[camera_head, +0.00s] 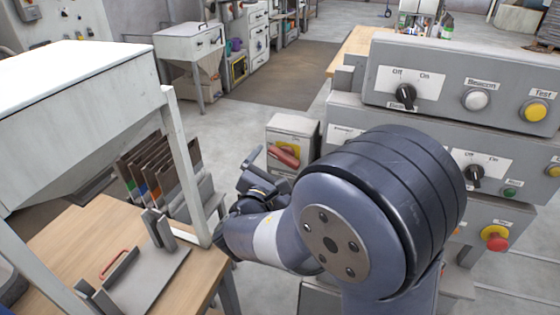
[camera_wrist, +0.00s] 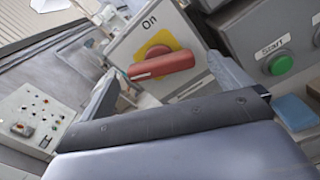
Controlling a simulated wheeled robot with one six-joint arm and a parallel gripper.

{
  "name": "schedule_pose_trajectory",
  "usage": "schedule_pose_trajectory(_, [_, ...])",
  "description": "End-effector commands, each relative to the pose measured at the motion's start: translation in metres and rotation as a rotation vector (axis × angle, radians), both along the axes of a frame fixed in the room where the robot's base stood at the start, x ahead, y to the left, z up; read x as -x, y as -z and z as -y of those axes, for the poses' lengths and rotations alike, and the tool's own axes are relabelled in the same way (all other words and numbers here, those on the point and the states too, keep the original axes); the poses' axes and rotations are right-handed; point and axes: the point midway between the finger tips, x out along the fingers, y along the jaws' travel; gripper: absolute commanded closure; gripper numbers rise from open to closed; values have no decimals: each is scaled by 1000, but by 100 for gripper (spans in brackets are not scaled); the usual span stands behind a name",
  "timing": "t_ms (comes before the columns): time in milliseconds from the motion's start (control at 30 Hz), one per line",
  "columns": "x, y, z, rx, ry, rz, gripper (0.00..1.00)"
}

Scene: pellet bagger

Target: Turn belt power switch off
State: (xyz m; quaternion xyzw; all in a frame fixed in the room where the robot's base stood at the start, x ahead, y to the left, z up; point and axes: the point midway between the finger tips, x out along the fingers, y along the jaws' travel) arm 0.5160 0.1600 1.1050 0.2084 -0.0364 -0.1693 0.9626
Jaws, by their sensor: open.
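The switch with a red handle (camera_head: 285,156) on a yellow plate is on the front of a small grey box (camera_head: 293,129), left of the control panels. In the wrist view the red handle (camera_wrist: 162,65) lies nearly level across the picture, slightly tilted, with "On" printed above the yellow plate. A second label below is partly hidden. My gripper (camera_head: 266,171) is close in front of the box. In the wrist view my gripper (camera_wrist: 165,76) is open, with one finger to each side of the handle. I cannot tell whether either finger touches it.
Stacked grey control panels (camera_head: 455,82) with knobs and buttons stand at the right. A green start button (camera_wrist: 281,64) is right of the switch box. A wooden bench (camera_head: 80,245) and a white hopper (camera_head: 85,85) are at the left. Open floor (camera_head: 260,75) lies beyond.

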Motion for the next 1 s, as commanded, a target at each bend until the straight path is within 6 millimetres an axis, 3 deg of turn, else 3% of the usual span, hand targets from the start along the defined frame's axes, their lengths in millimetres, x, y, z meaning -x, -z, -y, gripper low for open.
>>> schedule_pose_trajectory(433, [-11,0,4,0,0,0,2])
schedule_pose_trajectory(1000, [-10,0,4,-1,0,0,46])
